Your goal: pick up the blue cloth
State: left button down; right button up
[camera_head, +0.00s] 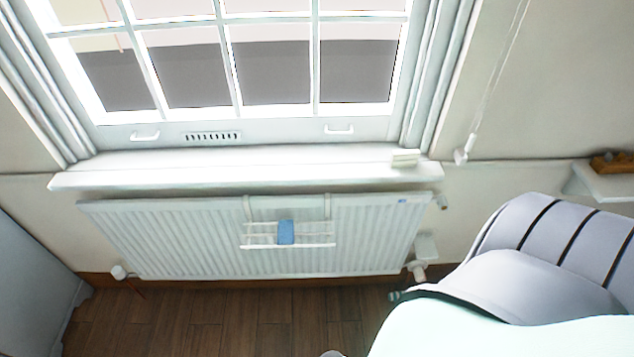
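The blue cloth (286,232) is small. It hangs over a white wire rail (262,240) hooked on the front of the white radiator (165,240), below the window. The cloth sits near the middle of the rail, with part of the rail bare on both sides. Neither of my grippers shows in the head view, so I cannot see their state or how far they are from the cloth.
A white window sill (240,170) juts out above the radiator. A grey padded bed or seat (520,280) with pale covers fills the lower right. A blue-grey cabinet (35,285) stands at the left. Wooden floor (220,325) before the radiator looks clear.

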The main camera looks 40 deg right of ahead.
aim_at(287, 229)
jog(key=z, duration=0.85)
